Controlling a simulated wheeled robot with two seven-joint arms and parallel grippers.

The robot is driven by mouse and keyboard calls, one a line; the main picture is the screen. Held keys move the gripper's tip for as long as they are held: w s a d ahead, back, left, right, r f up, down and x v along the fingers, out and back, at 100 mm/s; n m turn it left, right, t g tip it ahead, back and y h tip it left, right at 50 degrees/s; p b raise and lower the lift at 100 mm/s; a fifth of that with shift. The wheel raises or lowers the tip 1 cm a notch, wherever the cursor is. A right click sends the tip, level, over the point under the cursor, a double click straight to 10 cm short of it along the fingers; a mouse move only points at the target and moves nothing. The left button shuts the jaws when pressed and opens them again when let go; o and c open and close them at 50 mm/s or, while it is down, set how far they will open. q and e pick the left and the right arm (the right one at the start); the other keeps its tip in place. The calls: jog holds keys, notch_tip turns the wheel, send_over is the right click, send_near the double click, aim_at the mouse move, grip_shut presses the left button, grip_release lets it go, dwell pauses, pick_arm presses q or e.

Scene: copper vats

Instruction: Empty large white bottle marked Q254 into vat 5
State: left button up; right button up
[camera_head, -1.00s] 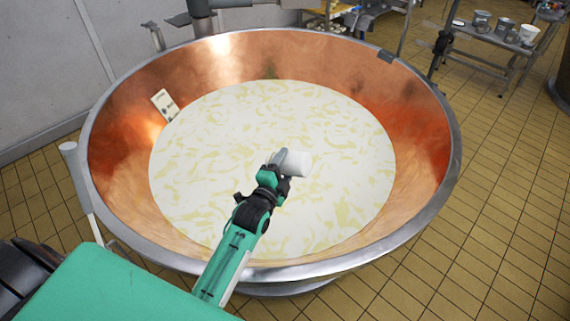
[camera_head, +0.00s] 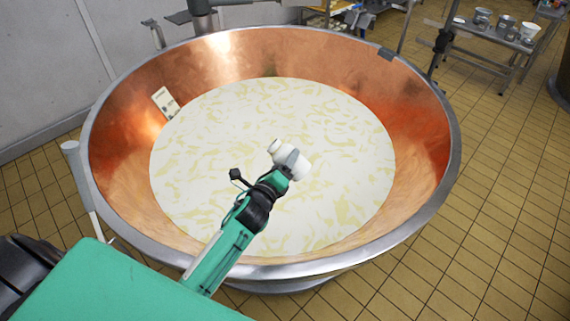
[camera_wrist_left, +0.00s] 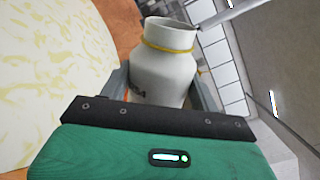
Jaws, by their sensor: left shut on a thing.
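A white bottle (camera_head: 293,166) is held in my left gripper (camera_head: 288,164) above the large copper vat (camera_head: 420,120). In the left wrist view the bottle (camera_wrist_left: 165,68) sits between the two fingers, its open neck with a yellowish ring away from the palm. The vat holds a pale white and yellowish mass (camera_head: 240,130). No vat number is readable. My right gripper is not in view.
A small card with dark marks (camera_head: 165,103) is on the vat's inner left wall. A metal post (camera_head: 75,165) stands at the left rim. A table with metal and white pots (camera_head: 497,38) stands at the back right. Tiled floor to the right is clear.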

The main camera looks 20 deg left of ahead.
pick_arm(q)
jog(key=m, duration=0.5)
jog(key=shift+r, duration=0.35)
jog(key=m, duration=0.5)
jog(key=shift+r+p, duration=0.25)
jog(key=shift+p, duration=0.05)
